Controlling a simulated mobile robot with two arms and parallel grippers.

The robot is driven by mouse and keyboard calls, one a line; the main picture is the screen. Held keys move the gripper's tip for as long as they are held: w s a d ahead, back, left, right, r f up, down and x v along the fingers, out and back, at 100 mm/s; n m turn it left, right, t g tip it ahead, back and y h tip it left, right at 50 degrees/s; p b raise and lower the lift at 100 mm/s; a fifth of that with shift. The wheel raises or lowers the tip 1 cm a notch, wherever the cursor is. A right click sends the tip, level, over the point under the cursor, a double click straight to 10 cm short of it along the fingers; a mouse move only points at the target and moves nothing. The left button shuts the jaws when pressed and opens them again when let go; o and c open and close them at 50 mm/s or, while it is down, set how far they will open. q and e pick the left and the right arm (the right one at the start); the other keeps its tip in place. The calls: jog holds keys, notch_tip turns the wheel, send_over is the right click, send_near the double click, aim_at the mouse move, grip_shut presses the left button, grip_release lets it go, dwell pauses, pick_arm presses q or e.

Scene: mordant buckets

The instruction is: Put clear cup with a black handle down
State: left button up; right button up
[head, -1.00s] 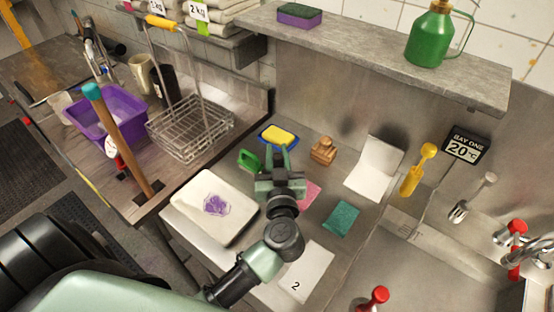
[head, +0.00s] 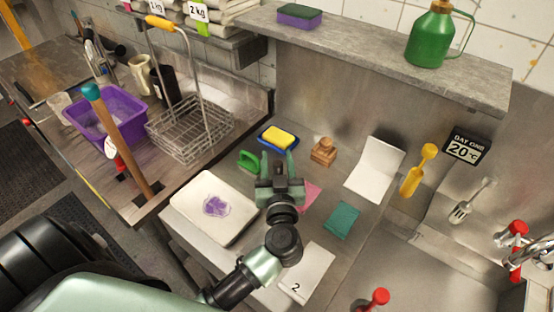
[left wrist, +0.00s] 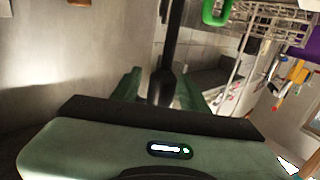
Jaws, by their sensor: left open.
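My left gripper (head: 279,170) is over the grey bench, between the white tray and the pink cloth. In the left wrist view its two green fingers (left wrist: 160,90) stand apart. A black handle-like shaft (left wrist: 170,50) lies between them and runs up out of the picture. It looks like the cup's black handle, with a gap beside it. A clear cup body cannot be made out below the gripper in the head view; the gripper covers that spot. My right gripper is not in view.
A wire rack (head: 190,128) and purple tub (head: 125,105) stand left.

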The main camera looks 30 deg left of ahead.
pick_arm(q)
jog(key=b+v, duration=0.2)
jog(key=v, duration=1)
jog(key=shift+a+r, duration=0.1)
jog(key=shift+s, duration=0.1)
